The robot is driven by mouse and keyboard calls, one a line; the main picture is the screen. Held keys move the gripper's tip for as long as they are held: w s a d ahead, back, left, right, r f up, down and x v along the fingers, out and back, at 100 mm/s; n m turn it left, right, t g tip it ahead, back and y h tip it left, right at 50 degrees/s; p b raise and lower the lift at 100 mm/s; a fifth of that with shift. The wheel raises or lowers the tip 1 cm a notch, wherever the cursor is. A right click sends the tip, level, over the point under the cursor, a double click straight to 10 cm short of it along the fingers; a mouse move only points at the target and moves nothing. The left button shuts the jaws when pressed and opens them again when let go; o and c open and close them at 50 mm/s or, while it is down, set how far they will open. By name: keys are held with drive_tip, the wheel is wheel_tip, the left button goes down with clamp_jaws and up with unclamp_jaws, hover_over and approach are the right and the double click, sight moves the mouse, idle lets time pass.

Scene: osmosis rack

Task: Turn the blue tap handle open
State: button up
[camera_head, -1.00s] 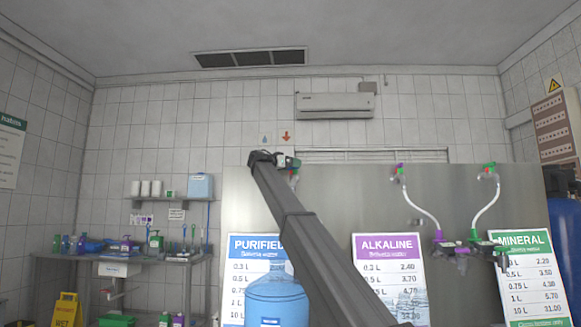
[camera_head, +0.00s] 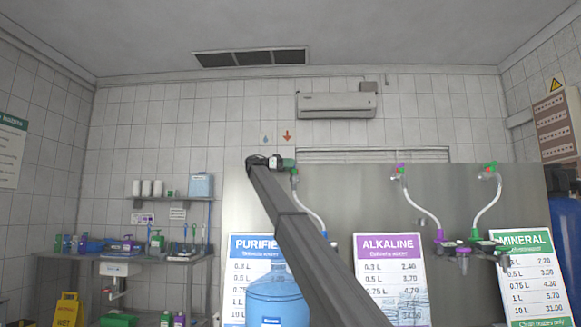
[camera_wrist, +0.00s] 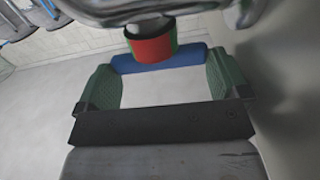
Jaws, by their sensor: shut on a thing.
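The blue tap handle (camera_wrist: 160,60) is a short blue bar seen across the top of the wrist view. It spans between the two green finger pads of my gripper (camera_wrist: 165,68), which is shut on it. A red and green ring (camera_wrist: 151,44) sits on the metal tap body (camera_wrist: 130,10) just above the handle. In the head view my gripper (camera_head: 283,163) is at the leftmost tap on the steel panel. That tap's pale spout (camera_head: 294,179) shows below it, while the blue handle is hidden there.
Two more taps, one purple (camera_head: 399,168) and one green (camera_head: 490,167), stand on the steel panel (camera_head: 350,195) to the right with curved hoses. A large blue water bottle (camera_head: 272,300) stands below. A metal table (camera_head: 165,256) with bottles is at left.

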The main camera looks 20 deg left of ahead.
idle(0.4)
drive_tip(key=o, duration=0.6)
drive_tip(key=shift+c, duration=0.2)
drive_tip(key=shift+w+r, duration=0.1)
drive_tip(key=shift+r, duration=0.05)
